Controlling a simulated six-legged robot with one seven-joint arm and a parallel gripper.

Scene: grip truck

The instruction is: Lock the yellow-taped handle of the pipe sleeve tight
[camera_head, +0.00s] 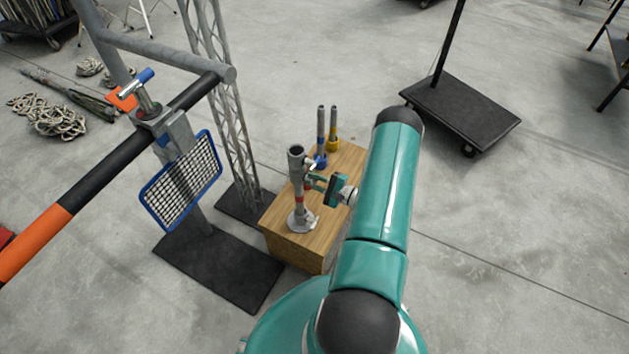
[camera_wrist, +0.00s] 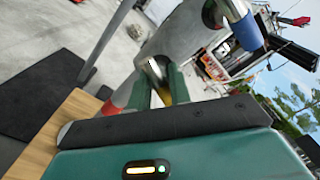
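The grey pipe sleeve (camera_head: 298,185) stands upright on a wooden box, with a round base plate and a band of red tape. It also fills the upper middle of the wrist view (camera_wrist: 185,35). My gripper (camera_head: 316,182) is at its right side, about mid-height. In the wrist view its two green fingers (camera_wrist: 160,90) are close together, on either side of a short metal handle (camera_wrist: 157,68) with a little yellow showing. They appear shut on it; most of the yellow tape is hidden. A blue-taped handle (camera_wrist: 245,28) shows higher up on the sleeve.
The wooden box top (camera_head: 280,215) is small. A blue-based post (camera_head: 320,140) and a yellow-based post (camera_head: 333,130) stand behind the sleeve. A truss tower (camera_head: 225,110) and a barred frame with blue-edged mesh (camera_head: 182,180) are to the left. A black cart (camera_head: 460,110) is at right.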

